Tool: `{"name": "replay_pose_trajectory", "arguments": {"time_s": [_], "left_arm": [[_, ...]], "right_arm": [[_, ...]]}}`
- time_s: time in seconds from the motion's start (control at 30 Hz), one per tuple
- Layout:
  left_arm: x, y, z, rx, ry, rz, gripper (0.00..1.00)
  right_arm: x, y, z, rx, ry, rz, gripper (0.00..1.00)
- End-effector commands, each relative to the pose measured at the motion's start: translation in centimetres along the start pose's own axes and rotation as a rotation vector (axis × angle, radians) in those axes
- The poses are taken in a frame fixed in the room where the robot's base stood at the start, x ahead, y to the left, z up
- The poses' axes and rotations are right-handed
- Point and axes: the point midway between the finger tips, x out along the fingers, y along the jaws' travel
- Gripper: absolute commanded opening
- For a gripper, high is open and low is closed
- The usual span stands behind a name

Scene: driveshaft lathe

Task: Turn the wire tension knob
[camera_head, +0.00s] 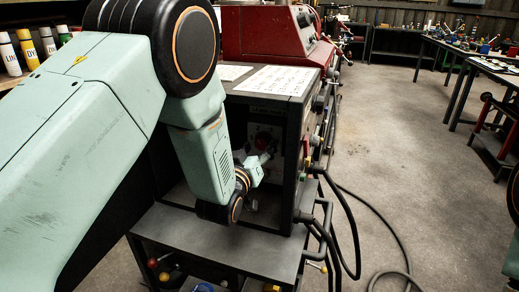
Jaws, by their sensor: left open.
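My left arm reaches in from the left, and its small left gripper (264,158) is at the open front of a dark box-shaped machine (293,120). The gripper is open, with its fingers toward the machine's inner panel. My arm hides the left part of the panel. My right gripper is not in view.
A grey cart top (240,247) lies under the machine, with coloured items on the shelf below. Black cables (345,225) hang at its right and run over the floor. A red lathe (265,35) stands behind. Open floor (420,150) lies right, before workbenches (455,50).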

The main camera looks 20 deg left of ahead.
Motion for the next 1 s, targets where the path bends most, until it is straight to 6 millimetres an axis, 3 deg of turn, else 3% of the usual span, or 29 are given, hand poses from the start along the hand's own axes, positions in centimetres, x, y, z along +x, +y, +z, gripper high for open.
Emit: {"name": "replay_pose_trajectory", "arguments": {"time_s": [0.4, 1.0], "left_arm": [[1.05, 0.07, -0.02, 0.000, -0.001, 0.002, 0.59], [1.03, 0.09, -0.01, 0.000, -0.001, 0.003, 0.08]], "right_arm": [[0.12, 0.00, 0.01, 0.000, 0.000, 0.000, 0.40], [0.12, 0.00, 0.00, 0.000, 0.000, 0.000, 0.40]]}}
